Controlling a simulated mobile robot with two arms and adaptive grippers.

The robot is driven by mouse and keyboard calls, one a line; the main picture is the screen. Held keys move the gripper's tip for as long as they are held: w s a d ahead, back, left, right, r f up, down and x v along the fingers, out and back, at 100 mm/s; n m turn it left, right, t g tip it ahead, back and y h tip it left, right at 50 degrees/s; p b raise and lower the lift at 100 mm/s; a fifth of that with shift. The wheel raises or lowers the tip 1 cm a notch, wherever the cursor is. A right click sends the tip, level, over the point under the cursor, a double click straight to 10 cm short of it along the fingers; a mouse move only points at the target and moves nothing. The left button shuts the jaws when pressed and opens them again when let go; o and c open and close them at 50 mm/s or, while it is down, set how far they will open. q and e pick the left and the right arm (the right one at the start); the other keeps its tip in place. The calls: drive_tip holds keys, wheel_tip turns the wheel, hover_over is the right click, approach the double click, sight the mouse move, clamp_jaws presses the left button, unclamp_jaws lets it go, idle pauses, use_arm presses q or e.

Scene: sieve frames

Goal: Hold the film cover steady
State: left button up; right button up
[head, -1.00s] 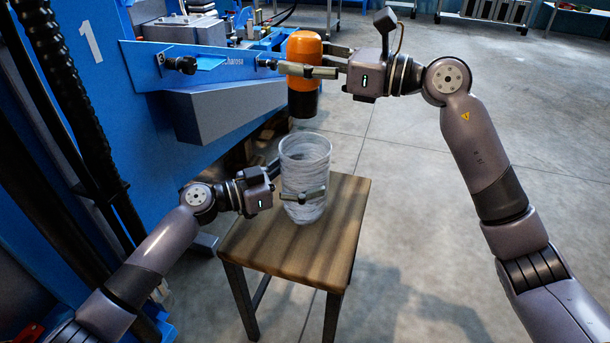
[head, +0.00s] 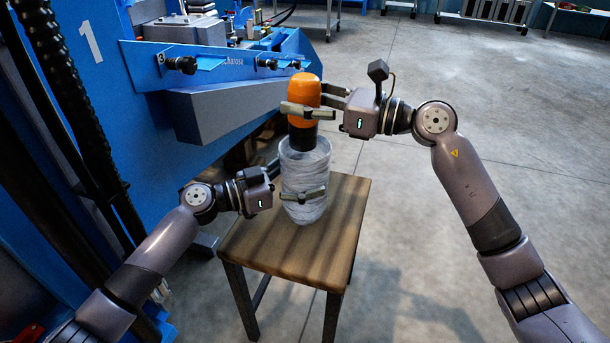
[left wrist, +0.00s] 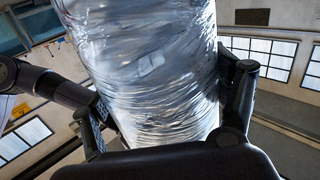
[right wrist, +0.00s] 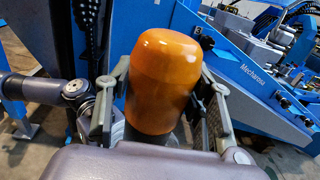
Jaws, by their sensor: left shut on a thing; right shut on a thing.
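The film cover (head: 304,172) is a clear, wrinkled, cup-like wrap standing upright on a small wooden table. My left gripper (head: 300,195) is shut on its lower part; the wrap also fills the left wrist view (left wrist: 150,70) between the fingers. My right gripper (head: 312,110) is shut on an orange cylinder with a black lower part (head: 305,97), held upright over the film cover. Its black lower end is at the cover's top opening, and its bottom is hidden. The orange top also shows in the right wrist view (right wrist: 162,80) between the fingers.
The wooden table (head: 270,245) has bare room around the cover. A blue machine (head: 230,110) with a slanted grey-blue ledge stands close behind and left. Open concrete floor (head: 450,80) lies to the right.

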drive_tip(key=shift+f, duration=1.15)
drive_tip(key=o, duration=1.5)
drive_tip(key=shift+f, duration=0.1)
drive_tip(key=v, duration=1.2)
